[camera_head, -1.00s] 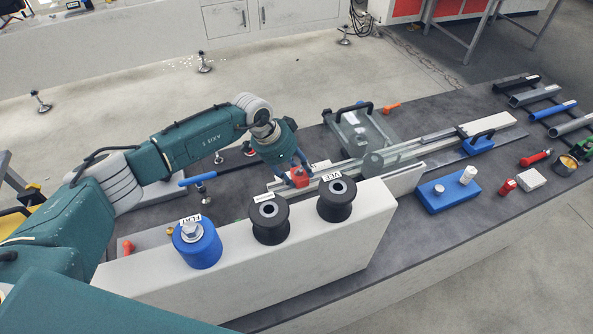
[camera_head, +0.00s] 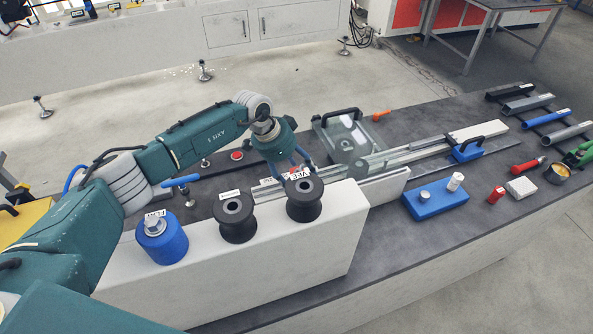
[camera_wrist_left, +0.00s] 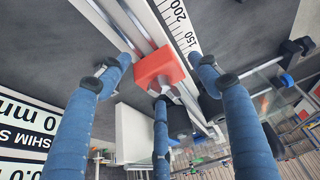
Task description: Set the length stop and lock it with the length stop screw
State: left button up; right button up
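The length stop looks to be the red block (camera_wrist_left: 158,66) on a pale rail with a printed scale (camera_wrist_left: 182,30). It also shows in the head view (camera_head: 296,172), partly hidden by my gripper and a roller. My left gripper (camera_head: 289,164) points down at it from above. In the left wrist view its blue fingers (camera_wrist_left: 160,66) stand spread around the red block, with slim gaps at the sides; contact is not clear. My right gripper is not in view.
A white block with a blue roller (camera_head: 163,246) and two black rollers (camera_head: 235,222) (camera_head: 305,206) stands in front of the rail. A blue block (camera_head: 436,204) with pegs lies to the right. A plate with a black handle (camera_head: 340,115) sits behind.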

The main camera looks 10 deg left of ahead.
pick_arm(q)
jog(key=shift+w+d, duration=0.1)
jog(key=v, duration=1.2)
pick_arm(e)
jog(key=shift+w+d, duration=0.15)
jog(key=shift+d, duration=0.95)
